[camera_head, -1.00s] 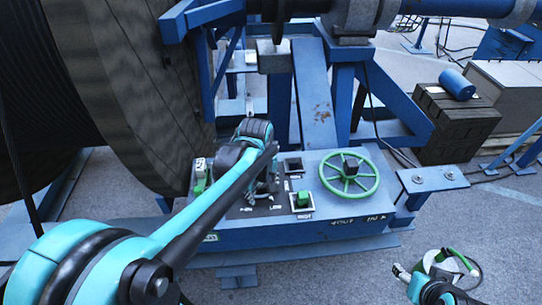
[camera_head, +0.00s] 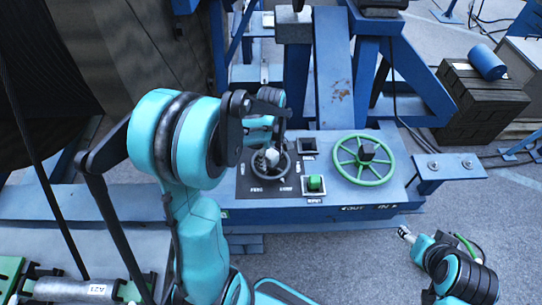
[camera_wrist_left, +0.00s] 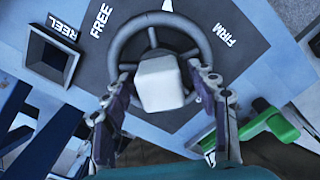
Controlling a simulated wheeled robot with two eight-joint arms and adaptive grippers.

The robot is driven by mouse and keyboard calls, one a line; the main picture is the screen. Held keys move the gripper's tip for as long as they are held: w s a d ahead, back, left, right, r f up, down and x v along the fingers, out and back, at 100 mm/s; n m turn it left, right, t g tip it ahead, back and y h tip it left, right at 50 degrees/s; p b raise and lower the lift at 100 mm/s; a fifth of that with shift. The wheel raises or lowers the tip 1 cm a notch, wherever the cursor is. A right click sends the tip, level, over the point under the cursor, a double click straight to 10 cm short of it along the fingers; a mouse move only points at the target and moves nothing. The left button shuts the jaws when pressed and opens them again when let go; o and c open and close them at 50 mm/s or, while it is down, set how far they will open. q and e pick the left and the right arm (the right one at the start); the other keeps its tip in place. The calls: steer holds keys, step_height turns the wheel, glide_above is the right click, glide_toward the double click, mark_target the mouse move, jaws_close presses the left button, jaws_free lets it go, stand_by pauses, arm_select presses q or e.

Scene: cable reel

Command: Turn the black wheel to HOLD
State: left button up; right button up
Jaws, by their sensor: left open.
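The black wheel (camera_head: 287,170) sits on the dark panel of the blue console, left of the green spoked wheel. In the left wrist view, the wheel (camera_wrist_left: 118,45) is a dark grey ring with a pale block (camera_wrist_left: 161,84) at its hub. The labels FREE (camera_wrist_left: 101,21) and FIRM (camera_wrist_left: 224,34) show beside it; I cannot read HOLD. My left gripper (camera_wrist_left: 155,78) is open, its fingers on either side of the pale block; contact is unclear. It also shows over the wheel in the head view (camera_head: 271,153). My right gripper (camera_head: 405,234) is low at the right, away from the console.
A green spoked wheel (camera_head: 363,160) and a green button (camera_head: 315,184) are on the console right of the black wheel. A dark square recess labelled REEL (camera_wrist_left: 50,60) is nearby. Blue frame posts (camera_head: 334,70) stand behind.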

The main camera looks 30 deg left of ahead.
arm_select(q)
jaws_close()
stand_by(0.3)
steer(key=m+b, duration=0.2)
steer(key=m, duration=0.3)
steer(key=shift+m, duration=0.3)
steer(key=m+b, duration=0.1)
steer(key=m, duration=0.5)
steer(key=m+b, duration=0.1)
steer(key=m, duration=0.5)
steer(key=shift+a+m+b, duration=0.1)
steer(key=shift+m+b, duration=0.2)
steer(key=shift+m, duration=0.1)
steer(key=m, duration=0.5)
steer(key=shift+m+b, duration=0.3)
steer(key=shift+m, duration=0.1)
